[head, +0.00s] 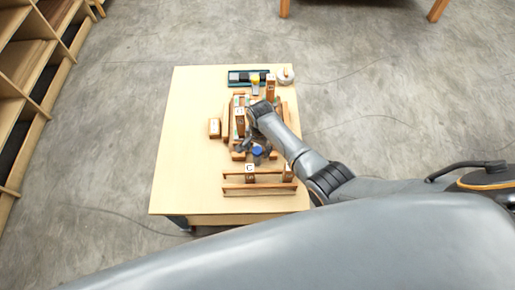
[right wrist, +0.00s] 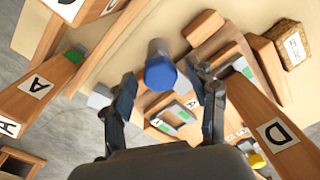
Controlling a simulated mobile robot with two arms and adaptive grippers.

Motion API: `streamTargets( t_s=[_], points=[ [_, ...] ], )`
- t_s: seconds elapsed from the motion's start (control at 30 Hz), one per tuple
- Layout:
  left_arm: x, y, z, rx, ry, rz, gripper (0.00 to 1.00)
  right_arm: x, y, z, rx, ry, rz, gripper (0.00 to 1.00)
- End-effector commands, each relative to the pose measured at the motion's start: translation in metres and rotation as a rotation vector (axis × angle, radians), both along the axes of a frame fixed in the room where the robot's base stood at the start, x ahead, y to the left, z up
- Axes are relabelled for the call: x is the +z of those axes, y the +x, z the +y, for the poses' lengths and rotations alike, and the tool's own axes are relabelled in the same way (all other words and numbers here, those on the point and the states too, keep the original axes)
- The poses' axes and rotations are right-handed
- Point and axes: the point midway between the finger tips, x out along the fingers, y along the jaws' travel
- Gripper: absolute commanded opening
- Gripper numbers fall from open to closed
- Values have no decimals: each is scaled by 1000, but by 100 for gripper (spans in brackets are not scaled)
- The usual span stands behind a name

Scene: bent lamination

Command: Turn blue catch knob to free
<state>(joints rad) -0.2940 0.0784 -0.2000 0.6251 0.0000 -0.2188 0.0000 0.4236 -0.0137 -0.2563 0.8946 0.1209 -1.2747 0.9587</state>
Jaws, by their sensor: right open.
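The blue catch knob (right wrist: 160,73) is a short round cylinder with a blue end face. In the right wrist view it stands between the two fingers of my right gripper (right wrist: 163,80), with a visible gap on each side. My right gripper is open and empty. The knob's catch and its far side are hard to make out. My left gripper is not in view.
The fixture stands on a pale table (head: 185,130). A low wooden rack (head: 258,190) stands at the front. A teal tray (head: 240,78) lies at the back. The table's left side is clear.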

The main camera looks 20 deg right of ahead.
Motion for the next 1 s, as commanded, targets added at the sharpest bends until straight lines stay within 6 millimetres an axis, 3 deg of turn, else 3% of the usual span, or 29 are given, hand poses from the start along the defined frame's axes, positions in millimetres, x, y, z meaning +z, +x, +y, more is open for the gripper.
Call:
streamTargets(
  t_s=[0.13,0.4,0.73,1.0],
  points=[
    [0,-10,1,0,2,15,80,0,0,0,0,0,0,58],
    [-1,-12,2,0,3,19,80,1,0,0,0,0,0,4],
    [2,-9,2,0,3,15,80,1,0,0,42,-1,1,4],
    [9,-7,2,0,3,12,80,2,1,0,208,0,0,4]
  ],
)
